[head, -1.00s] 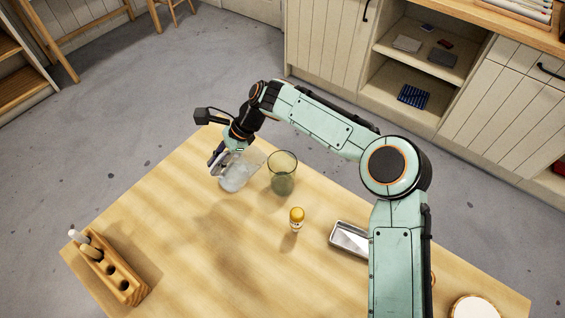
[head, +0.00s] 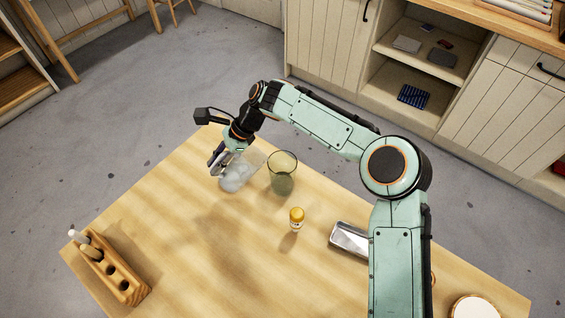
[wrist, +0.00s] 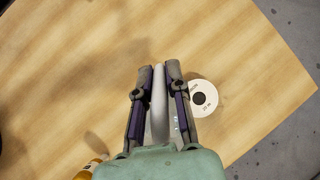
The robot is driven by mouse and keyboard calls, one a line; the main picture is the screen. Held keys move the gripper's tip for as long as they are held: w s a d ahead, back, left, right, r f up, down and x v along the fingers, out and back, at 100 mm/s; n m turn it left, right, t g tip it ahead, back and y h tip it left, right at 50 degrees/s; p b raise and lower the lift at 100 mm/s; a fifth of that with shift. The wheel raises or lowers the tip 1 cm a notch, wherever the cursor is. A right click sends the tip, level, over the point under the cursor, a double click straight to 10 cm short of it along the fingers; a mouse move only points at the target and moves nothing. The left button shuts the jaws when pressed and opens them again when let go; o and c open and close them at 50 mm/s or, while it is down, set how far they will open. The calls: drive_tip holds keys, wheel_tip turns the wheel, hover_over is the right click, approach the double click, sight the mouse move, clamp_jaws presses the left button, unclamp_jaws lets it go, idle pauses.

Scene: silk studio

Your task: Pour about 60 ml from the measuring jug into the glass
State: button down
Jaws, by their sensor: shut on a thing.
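The clear measuring jug (head: 240,176) is at the far left part of the table in the head view. My gripper (head: 218,160) is shut on it from its left side. In the wrist view my gripper (wrist: 159,70) has its two fingers close on a pale upright strip (wrist: 159,108), which looks like part of the jug. The jug seems tilted toward the glass; its liquid level is too small to read. The green-tinted glass (head: 283,175) stands upright just right of the jug. I cannot tell whether any liquid is in the glass.
A small yellow-capped bottle (head: 296,219) stands in front of the glass. A metal tray (head: 349,238) lies to the right, partly behind my arm. A wooden rack (head: 125,287) is at front left. A white disc with a dark centre (wrist: 203,98) shows in the wrist view.

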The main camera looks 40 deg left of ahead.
idle(0.4)
drive_tip(key=s+a+f+t+h+b, duration=0.1)
drive_tip(key=s+a+f+t+h, duration=0.2)
drive_tip(key=f+t, duration=0.3)
drive_tip(key=shift+s+h, duration=0.7)
drive_tip(key=shift+s, duration=0.05)
drive_tip(key=shift+a, duration=0.1)
